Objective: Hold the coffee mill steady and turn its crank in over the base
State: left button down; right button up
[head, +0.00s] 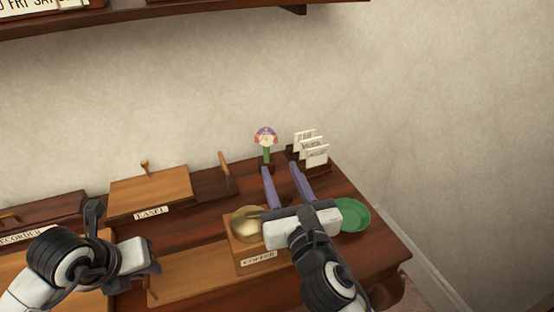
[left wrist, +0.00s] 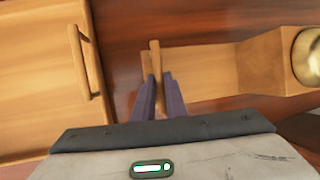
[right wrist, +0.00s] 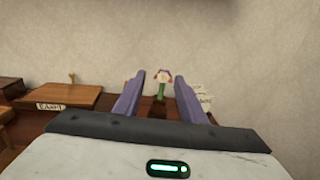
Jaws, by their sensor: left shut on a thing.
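The coffee mill (head: 250,262) is a wooden box with a brass bowl on top and a "COFFEE" label in front. A long low wooden board (head: 190,285) runs left from it. My left gripper (head: 156,268) is shut on an upright wooden handle (left wrist: 155,52) at the board's left end; the mill box's edge shows at the right of the left wrist view (left wrist: 262,68). My right gripper (head: 281,168) is open and empty, above and partly in front of the mill, its fingers pointing to the back. I cannot make out the crank; my right gripper covers part of the mill's top.
A green dish (head: 356,217) is right of the mill. A flower figure (head: 266,152) and a card holder (head: 312,152) stand behind. A wooden box labelled "EASEL" (head: 150,190) is back left, and a "RECORDER" box (head: 45,215) is further left. The wall is close behind.

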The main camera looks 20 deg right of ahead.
notch_tip(320, 180, up, 8)
jog(key=shift+f, duration=0.15)
